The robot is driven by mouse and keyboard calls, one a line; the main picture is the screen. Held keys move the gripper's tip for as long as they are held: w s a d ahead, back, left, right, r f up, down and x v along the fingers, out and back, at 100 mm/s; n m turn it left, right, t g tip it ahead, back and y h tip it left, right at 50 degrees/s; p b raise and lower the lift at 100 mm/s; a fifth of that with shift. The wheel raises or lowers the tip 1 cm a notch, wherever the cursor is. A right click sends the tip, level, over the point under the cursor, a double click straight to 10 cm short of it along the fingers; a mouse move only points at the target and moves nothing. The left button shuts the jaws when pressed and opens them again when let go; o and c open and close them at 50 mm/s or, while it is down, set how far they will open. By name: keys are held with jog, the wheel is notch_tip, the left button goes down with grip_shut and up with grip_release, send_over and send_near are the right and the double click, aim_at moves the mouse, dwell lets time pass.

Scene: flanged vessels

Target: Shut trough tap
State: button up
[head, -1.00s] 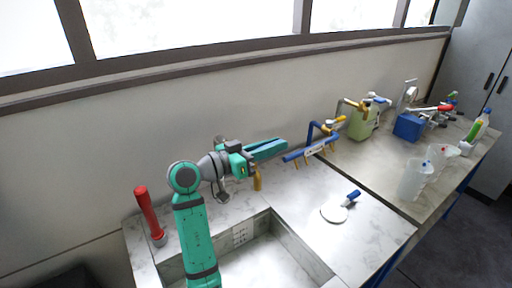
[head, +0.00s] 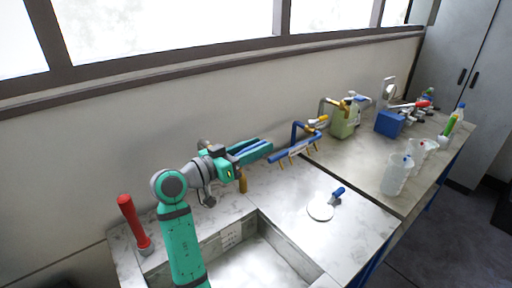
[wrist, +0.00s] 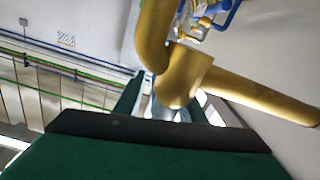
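The trough tap is brass. Its spout (head: 242,183) hangs over the back edge of the stone trough (head: 228,240) in the head view, with its upper part hidden behind my gripper. In the wrist view, thick brass tap parts (wrist: 185,75) fill the upper middle and right, close to the camera and partly covering my fingers. My gripper (head: 262,149) reaches rightward past the tap, above the worktop near the wall. Its two teal fingers (wrist: 165,100) stand apart. I cannot tell whether they touch the tap.
A blue rail with brass outlets (head: 296,150) stands just beyond my fingertips. A red cylinder (head: 133,222) stands on the left. A white disc with a blue handle (head: 322,208) lies on the worktop. A green container (head: 345,120), blue box (head: 389,123) and clear beakers (head: 397,175) are farther right.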

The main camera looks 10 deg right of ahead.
jog(key=v, duration=1)
jog(key=shift+a, duration=0.35)
jog(key=shift+f, duration=0.1)
